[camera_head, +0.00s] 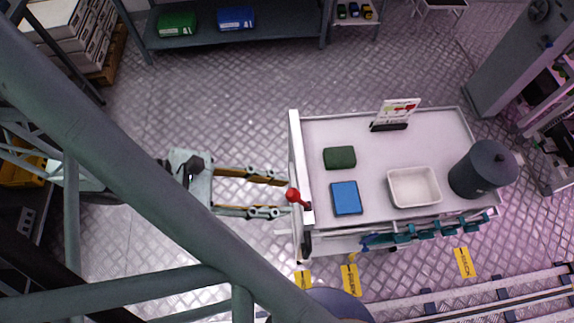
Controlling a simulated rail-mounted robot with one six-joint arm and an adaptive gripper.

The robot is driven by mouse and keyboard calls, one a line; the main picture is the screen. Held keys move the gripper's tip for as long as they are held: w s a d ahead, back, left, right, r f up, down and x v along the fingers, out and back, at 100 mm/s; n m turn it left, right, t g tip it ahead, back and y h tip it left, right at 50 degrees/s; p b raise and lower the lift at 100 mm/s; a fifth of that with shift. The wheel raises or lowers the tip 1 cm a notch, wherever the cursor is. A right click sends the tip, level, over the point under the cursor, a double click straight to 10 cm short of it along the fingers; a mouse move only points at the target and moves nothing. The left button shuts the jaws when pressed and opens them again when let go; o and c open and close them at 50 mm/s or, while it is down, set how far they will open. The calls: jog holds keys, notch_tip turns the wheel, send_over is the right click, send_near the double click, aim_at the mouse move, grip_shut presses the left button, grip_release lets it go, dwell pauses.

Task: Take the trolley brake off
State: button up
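The trolley (455,122) is a pale, flat-topped cart right of centre. A red ball knob (292,195) on a short red lever sits at its left end, by the white end rail (296,150); it looks like the brake handle. My gripper (282,197) reaches in from the left with two long fingers spread apart, so it is open. Its fingertips are at the trolley's left end, one above and one below the knob in the picture. I cannot tell whether either finger touches the knob or the rail. The trolley's wheels are mostly hidden.
On the trolley are a green pack (340,158), a blue box (346,198), a white tray (436,203), a dark canister (478,172) and a small sign (398,112). Teal clips (430,229) line its front edge. Rails (470,302) run below. The floor above left is clear.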

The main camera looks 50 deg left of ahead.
jog(key=s+a, duration=0.5)
jog(key=s, duration=0.2)
jog(key=shift+s+a, duration=0.15)
jog(key=shift+a, duration=0.05)
